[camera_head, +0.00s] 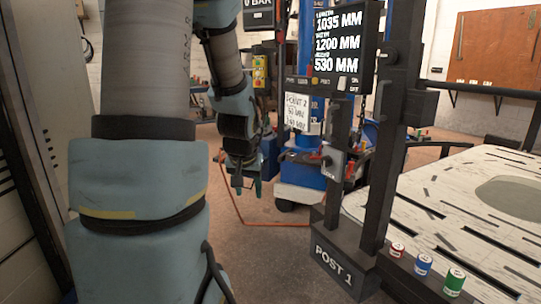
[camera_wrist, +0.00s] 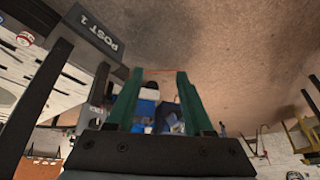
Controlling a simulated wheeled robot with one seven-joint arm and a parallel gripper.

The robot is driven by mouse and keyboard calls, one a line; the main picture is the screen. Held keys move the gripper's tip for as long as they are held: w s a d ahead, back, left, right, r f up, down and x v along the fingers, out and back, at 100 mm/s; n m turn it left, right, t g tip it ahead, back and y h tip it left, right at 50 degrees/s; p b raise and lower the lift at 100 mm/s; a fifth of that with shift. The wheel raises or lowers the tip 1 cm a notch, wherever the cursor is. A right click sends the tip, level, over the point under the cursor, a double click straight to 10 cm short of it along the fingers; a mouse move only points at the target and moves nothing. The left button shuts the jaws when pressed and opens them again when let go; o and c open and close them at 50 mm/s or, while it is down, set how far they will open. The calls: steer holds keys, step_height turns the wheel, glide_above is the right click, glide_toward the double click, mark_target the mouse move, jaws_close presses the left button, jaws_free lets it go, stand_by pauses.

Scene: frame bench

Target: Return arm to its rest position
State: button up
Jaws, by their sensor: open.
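My gripper (camera_head: 247,187) hangs at the end of my arm in the head view, left of the dark post frame, with its fingers pointing down over the floor. In the wrist view my gripper (camera_wrist: 158,95) shows two green fingers standing apart with nothing between them. It is open and empty. My arm's large blue-grey links fill the left part of the head view and hide what is behind them.
The POST 1 frame (camera_head: 342,262) stands right of my gripper and also shows in the wrist view (camera_wrist: 98,38). An orange hose lies on the open floor.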

steer(key=s+a+f+g, duration=0.1)
steer(key=s+g, duration=0.2)
steer(key=s, duration=0.9)
step_height(320, 180, up, 14)
steer(key=p, duration=1.4)
steer(key=shift+s+n+g+p, duration=0.3)
steer(key=shift+s+n, duration=0.05)
steer(key=shift+n, duration=0.05)
steer(key=shift+o, duration=0.3)
